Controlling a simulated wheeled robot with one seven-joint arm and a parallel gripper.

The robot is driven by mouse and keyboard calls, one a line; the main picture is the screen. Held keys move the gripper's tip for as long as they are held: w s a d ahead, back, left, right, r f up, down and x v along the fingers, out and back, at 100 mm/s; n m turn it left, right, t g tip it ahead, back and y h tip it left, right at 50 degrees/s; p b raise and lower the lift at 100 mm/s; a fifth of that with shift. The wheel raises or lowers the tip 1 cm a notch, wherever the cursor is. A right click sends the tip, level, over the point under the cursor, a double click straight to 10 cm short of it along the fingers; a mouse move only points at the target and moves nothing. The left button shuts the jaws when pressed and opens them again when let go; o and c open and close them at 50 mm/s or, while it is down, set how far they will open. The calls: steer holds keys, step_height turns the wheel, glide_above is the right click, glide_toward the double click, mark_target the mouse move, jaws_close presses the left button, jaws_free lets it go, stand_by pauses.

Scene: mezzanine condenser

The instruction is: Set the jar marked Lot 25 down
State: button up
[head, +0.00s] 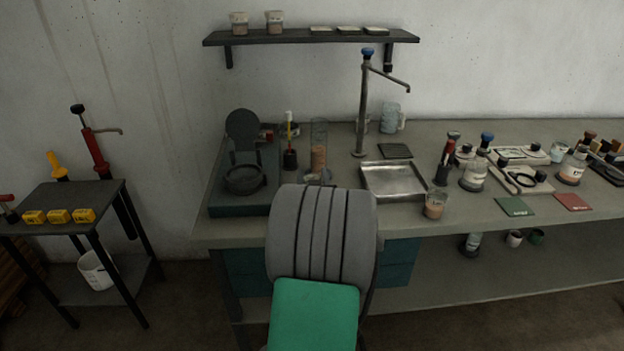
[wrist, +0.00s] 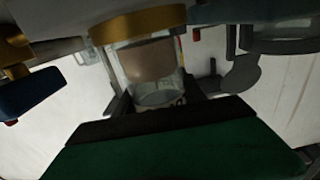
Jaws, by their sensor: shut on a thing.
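In the wrist view a clear glass jar (wrist: 152,72) with beige-brown contents sits between the dark fingers of my gripper (wrist: 162,96), which is shut on it. A brass-coloured band shows at the jar's end at the top of the picture. The jar's lettering is too small and dark to read. Whether the jar touches anything beneath it cannot be told. In the head view my gripper is not clearly seen. A tall clear vessel with brown contents (head: 319,155) shows there on the bench, and I cannot tell whether it is the held jar.
The bench (head: 400,222) carries a teal-based stand (head: 218,208) at left, a metal tray (head: 392,190), a small cup of brown stuff (head: 434,208), and crowded jars and tools at right. Bare room shows along its front edge. A shelf (head: 300,36) hangs above.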

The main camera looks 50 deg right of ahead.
steer(key=shift+f, duration=0.5)
steer(key=shift+f, duration=0.25)
steer(key=o, duration=1.4)
steer(key=shift+r, duration=0.1)
steer(key=shift+r, duration=0.2)
steer(key=shift+s+a+f, duration=0.15)
steer(key=shift+s+a, duration=0.1)
steer(key=shift+s, duration=0.05)
steer(key=b+v, duration=0.2)
steer(key=v, duration=0.9)
steer(key=shift+s+a, duration=0.1)
steer(key=shift+a, duration=0.05)
